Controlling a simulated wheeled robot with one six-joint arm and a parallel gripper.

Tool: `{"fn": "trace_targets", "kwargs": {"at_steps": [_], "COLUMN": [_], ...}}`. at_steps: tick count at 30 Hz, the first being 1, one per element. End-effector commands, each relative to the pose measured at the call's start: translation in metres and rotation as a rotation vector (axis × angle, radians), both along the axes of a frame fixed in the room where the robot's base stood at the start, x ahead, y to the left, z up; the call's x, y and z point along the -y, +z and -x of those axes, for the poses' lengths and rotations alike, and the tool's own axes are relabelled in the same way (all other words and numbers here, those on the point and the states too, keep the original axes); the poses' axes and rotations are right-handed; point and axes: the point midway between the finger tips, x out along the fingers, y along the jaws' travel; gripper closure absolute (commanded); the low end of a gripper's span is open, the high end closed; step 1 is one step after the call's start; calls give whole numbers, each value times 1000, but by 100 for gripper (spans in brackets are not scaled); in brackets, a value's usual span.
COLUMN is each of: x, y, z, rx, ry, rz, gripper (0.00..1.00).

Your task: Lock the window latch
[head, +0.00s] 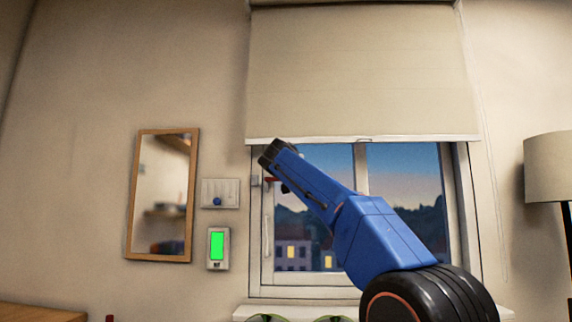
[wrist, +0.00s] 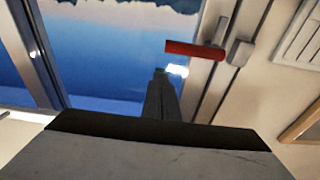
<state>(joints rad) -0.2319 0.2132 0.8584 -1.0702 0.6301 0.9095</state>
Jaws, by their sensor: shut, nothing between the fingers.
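The window latch has a red handle (head: 270,181), lying about level on the left side of the window frame. In the wrist view the handle (wrist: 195,50) is upper centre. A grey catch block (wrist: 240,52) sits beside one end; I cannot tell whether the handle is engaged in it. My gripper (wrist: 160,74) is shut and empty. Its fingertips show close to the handle's free end, just apart from it in the picture. In the head view my blue arm reaches up from the lower right, and the small dark fingers (head: 286,188) show just right of the handle.
A pale blind (head: 360,75) covers the window's upper part. Left of the window are a mirror (head: 160,195), a switch plate (head: 220,193) and a panel with a green screen (head: 217,247). A lamp (head: 560,165) stands at the right. Green plants are on the sill below.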

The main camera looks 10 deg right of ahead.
Motion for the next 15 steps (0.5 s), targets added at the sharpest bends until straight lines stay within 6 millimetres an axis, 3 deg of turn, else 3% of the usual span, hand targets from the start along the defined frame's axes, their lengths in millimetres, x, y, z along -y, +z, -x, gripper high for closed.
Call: {"fn": "trace_targets", "kwargs": {"at_steps": [15], "x": [-2], "y": [-30], "z": [8], "rx": [1], "ry": [1], "rz": [1], "gripper": [100]}}
